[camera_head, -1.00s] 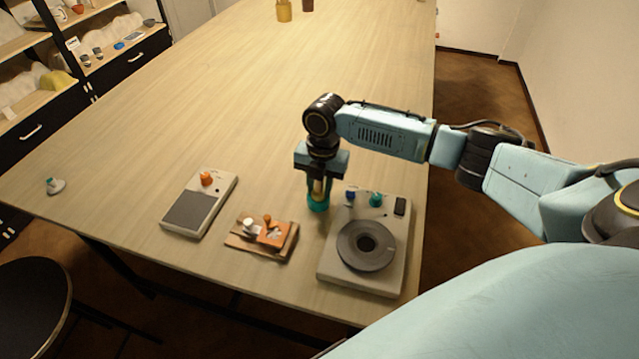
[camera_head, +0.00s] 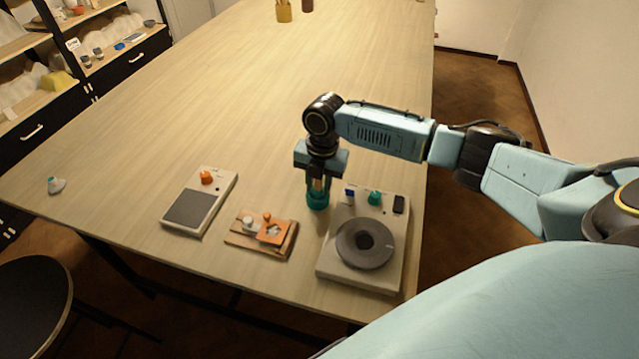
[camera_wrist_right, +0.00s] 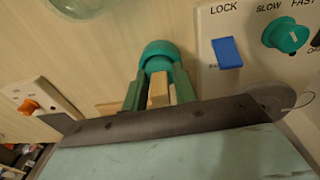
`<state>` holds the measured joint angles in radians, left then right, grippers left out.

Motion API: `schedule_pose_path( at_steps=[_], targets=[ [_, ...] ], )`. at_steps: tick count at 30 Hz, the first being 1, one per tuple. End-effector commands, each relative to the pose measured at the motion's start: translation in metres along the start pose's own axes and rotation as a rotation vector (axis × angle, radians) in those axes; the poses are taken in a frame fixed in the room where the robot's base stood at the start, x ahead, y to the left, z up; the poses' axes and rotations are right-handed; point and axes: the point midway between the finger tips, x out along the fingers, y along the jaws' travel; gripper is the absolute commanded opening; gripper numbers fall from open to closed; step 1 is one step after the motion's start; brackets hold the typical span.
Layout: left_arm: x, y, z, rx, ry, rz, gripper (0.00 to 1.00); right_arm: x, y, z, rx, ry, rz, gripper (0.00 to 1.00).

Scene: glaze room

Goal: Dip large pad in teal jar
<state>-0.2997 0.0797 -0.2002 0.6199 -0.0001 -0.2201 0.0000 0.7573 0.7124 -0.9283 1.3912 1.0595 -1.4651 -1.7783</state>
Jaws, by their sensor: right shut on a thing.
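My right gripper (camera_head: 318,190) points down just behind the left back corner of the wheel unit and is shut on a wooden handle. In the right wrist view the handle (camera_wrist_right: 158,92) sits between the two green fingers. A round teal jar (camera_head: 317,205) is right at the fingertips; it also shows in the right wrist view (camera_wrist_right: 160,50). The handle's lower end points at the jar, and its pad is hidden, so I cannot tell how deep it sits. My left gripper is not in view.
The wheel unit (camera_head: 390,275), with a dark disc and knobs, stands close to the right of the jar. A wooden board (camera_head: 240,241) with an orange piece lies front left, and a grey-topped device (camera_head: 190,208) farther left.

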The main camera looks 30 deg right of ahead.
Motion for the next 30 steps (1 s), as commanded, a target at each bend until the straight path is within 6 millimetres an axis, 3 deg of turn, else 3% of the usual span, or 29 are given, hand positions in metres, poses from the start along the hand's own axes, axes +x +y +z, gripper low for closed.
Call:
schedule_pose_path(
  at_steps=[1, 30],
  targets=[
    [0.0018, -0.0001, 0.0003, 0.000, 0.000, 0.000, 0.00, 0.0156, -0.0043, -0.0081, -0.005, 0.016, -0.016, 0.05],
    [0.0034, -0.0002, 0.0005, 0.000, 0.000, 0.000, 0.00, 0.0251, -0.0053, -0.0081, -0.007, 0.015, -0.016, 0.05]
  ],
)
